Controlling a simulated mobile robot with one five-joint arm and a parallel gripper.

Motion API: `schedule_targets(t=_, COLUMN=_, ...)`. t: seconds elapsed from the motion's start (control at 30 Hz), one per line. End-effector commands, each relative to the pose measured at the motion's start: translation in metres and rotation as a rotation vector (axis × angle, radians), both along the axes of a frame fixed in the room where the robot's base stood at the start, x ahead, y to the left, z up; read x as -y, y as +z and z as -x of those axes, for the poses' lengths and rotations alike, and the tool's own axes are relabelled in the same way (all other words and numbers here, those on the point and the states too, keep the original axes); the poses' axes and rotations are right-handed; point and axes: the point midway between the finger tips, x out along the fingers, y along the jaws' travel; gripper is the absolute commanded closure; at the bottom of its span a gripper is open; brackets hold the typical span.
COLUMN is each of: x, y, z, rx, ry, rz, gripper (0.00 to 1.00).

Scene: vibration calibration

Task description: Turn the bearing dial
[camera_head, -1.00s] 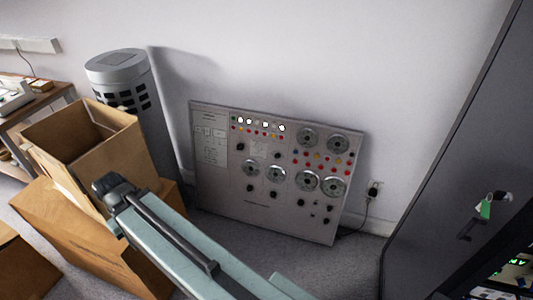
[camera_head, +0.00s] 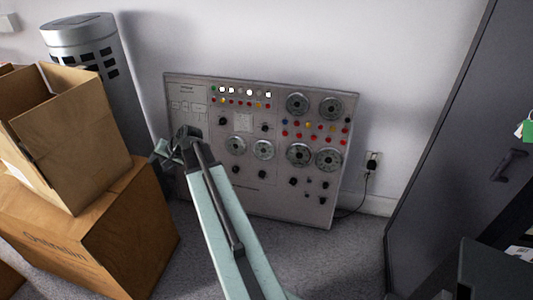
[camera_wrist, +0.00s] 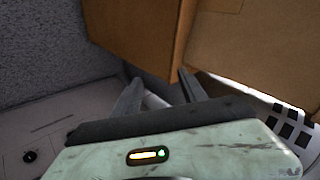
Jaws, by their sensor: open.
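A grey control panel (camera_head: 270,206) leans against the wall in the head view. It carries several round silver dials, one at upper middle (camera_head: 297,103) and one lower left (camera_head: 235,146). The labels are too small to read, so I cannot tell which is the bearing dial. My gripper (camera_head: 160,157) is at the panel's left edge, left of all the dials and apart from them. In the wrist view my gripper (camera_wrist: 160,88) is open with nothing between its fingers. Part of the panel (camera_wrist: 60,125) with one black knob (camera_wrist: 30,156) shows at lower left there.
Cardboard boxes (camera_head: 85,235) stand close at the left, with an open one (camera_head: 75,140) on top. A grey cylinder (camera_head: 125,120) stands behind them. A dark cabinet (camera_head: 455,130) is at the right. Carpet (camera_head: 345,255) before the panel's right side is free.

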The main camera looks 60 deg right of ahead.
Motion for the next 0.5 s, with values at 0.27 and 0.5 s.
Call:
schedule_targets(t=0.27, x=0.309, y=-0.085, z=0.089, rx=0.446, ry=-0.683, rz=-0.225, gripper=0.5)
schedule_targets(t=0.5, x=0.444, y=-0.098, z=0.201, rx=0.684, ry=-1.01, rz=-0.315, gripper=0.5)
